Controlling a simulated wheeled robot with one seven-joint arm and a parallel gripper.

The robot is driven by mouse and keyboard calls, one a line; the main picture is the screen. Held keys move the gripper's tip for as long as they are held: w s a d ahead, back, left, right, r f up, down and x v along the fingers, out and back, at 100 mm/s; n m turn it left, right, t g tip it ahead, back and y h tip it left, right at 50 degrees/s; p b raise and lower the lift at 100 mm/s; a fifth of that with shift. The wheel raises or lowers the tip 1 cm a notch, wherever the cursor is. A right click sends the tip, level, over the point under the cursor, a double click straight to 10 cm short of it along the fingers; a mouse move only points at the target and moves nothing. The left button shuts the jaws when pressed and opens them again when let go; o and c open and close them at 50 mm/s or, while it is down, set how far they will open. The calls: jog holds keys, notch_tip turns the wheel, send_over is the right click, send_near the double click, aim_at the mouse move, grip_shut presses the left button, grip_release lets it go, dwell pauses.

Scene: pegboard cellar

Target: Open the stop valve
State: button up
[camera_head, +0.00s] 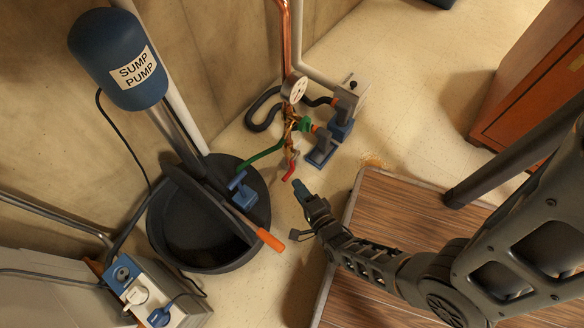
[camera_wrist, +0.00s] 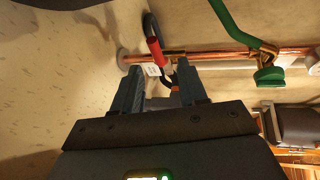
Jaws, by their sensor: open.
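A vertical copper pipe carries a cluster of brass valve fittings (camera_head: 291,122) below a round gauge (camera_head: 297,87). A red lever (camera_head: 289,172) hangs at the bottom of the cluster; it also shows in the wrist view (camera_wrist: 155,50), beside a white tag (camera_wrist: 152,70) too small to read. A long green lever (camera_head: 262,156) reaches left, and a green knob (camera_head: 305,124) sits on the right. I cannot tell which is labelled the stop valve.
A black tub (camera_head: 160,235) with a blue sump pump (camera_head: 118,60) and an orange-ended handle (camera_head: 270,240) stands left. Blue-grey pumps (camera_head: 322,150) sit right of the valves. A wooden cabinet (camera_head: 525,85) stands right.

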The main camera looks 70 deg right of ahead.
aim_at(288, 174)
jog(key=shift+b+x, duration=0.95)
jog(key=shift+x, duration=2.95)
jog(key=shift+s, duration=0.1)
jog(key=shift+c, duration=0.4)
grip_shut()
